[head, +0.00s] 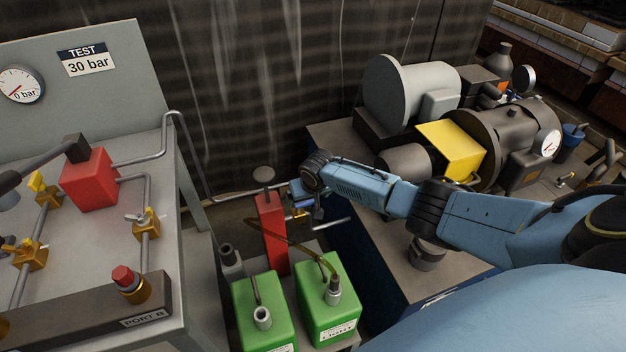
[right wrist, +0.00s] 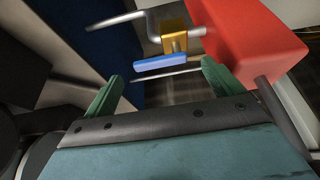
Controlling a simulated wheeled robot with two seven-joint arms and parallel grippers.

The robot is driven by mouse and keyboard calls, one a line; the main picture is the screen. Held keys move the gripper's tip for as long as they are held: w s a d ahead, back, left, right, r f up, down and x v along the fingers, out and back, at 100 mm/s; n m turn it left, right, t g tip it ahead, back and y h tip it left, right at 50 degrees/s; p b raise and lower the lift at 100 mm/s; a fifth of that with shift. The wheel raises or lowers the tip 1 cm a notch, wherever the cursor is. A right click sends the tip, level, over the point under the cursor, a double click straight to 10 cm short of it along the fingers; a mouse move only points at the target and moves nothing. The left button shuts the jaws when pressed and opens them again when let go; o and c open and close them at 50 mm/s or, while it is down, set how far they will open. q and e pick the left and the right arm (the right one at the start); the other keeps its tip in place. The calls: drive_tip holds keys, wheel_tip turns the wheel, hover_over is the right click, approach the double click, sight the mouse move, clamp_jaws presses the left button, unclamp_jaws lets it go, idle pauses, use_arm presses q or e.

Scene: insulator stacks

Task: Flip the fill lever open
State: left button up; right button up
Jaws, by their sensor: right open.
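A brass valve (right wrist: 174,36) with a flat blue lever (right wrist: 160,62) sits on a grey pipe beside a red block in the right wrist view. I take this blue lever for the fill lever. In the head view the brass valve (head: 299,215) is small and partly hidden by my right gripper (head: 301,194). My left gripper is not in view.
The tall red block (head: 270,230) stands left of my right gripper, close to it. Green canisters (head: 264,308) with a hose stand in front. A pump bench (head: 360,246) is on the right. A grey test panel (head: 110,110) with a gauge (head: 20,84) is on the left.

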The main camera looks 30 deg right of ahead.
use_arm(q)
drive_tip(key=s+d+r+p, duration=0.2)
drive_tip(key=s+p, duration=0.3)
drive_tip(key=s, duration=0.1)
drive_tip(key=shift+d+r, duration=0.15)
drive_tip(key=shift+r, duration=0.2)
use_arm(e)
drive_tip(key=v, duration=1.1)
drive_tip(key=shift+s, duration=0.15)
